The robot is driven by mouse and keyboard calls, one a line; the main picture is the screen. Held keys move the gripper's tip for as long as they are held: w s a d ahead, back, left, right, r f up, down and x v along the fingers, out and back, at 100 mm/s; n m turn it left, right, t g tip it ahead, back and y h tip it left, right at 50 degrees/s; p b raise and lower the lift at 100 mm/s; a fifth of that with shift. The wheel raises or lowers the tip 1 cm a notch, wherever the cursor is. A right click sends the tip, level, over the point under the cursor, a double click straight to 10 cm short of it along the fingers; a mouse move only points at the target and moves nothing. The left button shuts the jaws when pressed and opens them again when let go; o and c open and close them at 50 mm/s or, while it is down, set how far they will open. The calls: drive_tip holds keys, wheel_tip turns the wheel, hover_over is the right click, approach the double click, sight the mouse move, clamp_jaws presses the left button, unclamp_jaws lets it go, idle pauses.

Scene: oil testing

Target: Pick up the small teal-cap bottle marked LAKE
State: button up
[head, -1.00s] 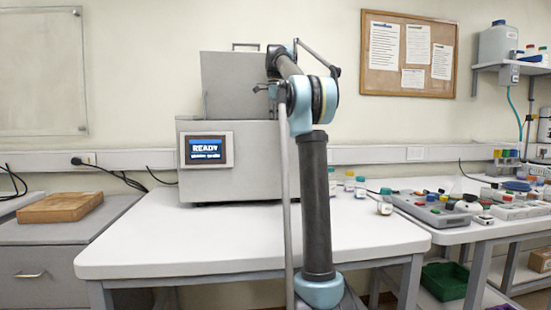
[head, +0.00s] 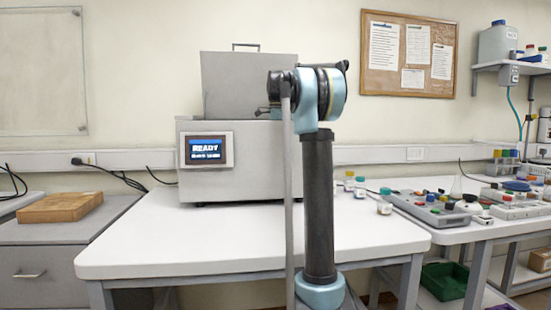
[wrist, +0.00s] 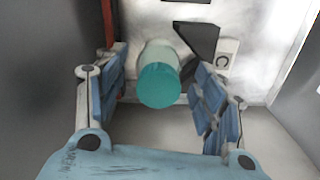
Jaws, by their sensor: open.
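A small bottle with a round teal cap (wrist: 160,86) shows in the wrist view, seen from above its cap, with its pale body behind. My gripper (wrist: 161,64) is open, one blue-padded finger on each side of the bottle, with a visible gap on both sides. No marking on the bottle can be read. In the head view my gripper is hidden behind my own arm, and I cannot pick out this bottle there.
A grey machine (head: 234,165) with a READY screen (head: 206,149) stands on the white table (head: 190,240). Several small bottles (head: 360,187) stand right of my arm. A pale panel with a black shape and a C label (wrist: 227,62) lies beyond the bottle. Dark walls flank the wrist view.

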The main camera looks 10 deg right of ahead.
drive_tip(key=shift+f, duration=0.1)
drive_tip(key=c, duration=1.3)
